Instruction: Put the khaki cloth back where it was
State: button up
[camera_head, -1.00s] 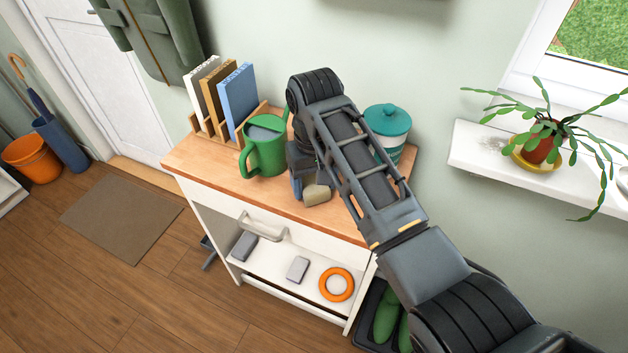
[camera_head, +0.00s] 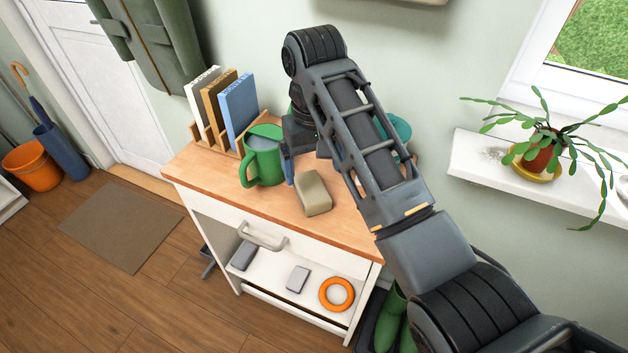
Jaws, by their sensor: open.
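The khaki cloth (camera_head: 314,193) is a folded, rounded block. It lies on the wooden top (camera_head: 225,183) of the cabinet, near the front edge and right of a green watering can (camera_head: 262,158). My gripper (camera_head: 303,164) is open and points down just behind the cloth, above it and apart from it. My arm hides part of the gripper and the right side of the top.
A rack with upright books (camera_head: 238,110) stands at the back left of the top. A teal-lidded jar (camera_head: 402,132) is mostly behind my arm. The open drawer below holds grey blocks (camera_head: 298,279) and an orange ring (camera_head: 337,294). A potted plant (camera_head: 541,158) stands on the sill.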

notch_tip(320, 180, up, 4)
jog(key=shift+r+p, duration=0.1)
jog(key=shift+p, duration=0.85)
jog(key=shift+s, duration=0.1)
